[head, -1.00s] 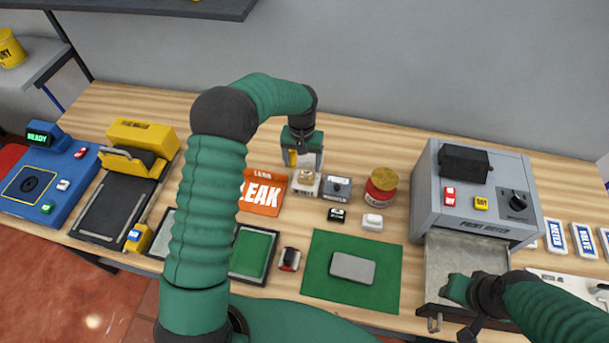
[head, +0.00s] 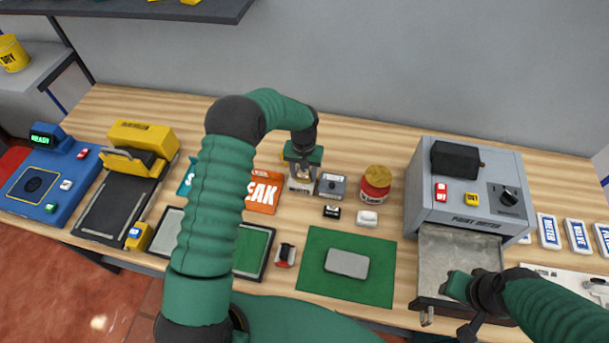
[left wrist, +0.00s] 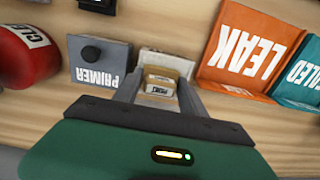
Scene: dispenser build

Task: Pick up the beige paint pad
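The beige paint pad (left wrist: 160,80) is a small block with a lettered front, on a pale holder (head: 301,186) in the middle of the table. In the head view my left gripper (head: 302,172) points down at it from above, partly covering it. In the left wrist view the two grey fingers of my left gripper (left wrist: 158,92) stand apart, one on each side of the pad. I see no clear contact with it. My right gripper (head: 457,287) is over the grey tray at the lower right; its fingers are not clear.
A grey primer box (left wrist: 100,60) stands close beside the pad holder, with a red jar (head: 376,185) beyond it. The orange LEAK packet (left wrist: 250,50) lies on the other side. A green mat (head: 318,278) holds a grey block (head: 347,263). A large grey machine (head: 470,180) stands at right.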

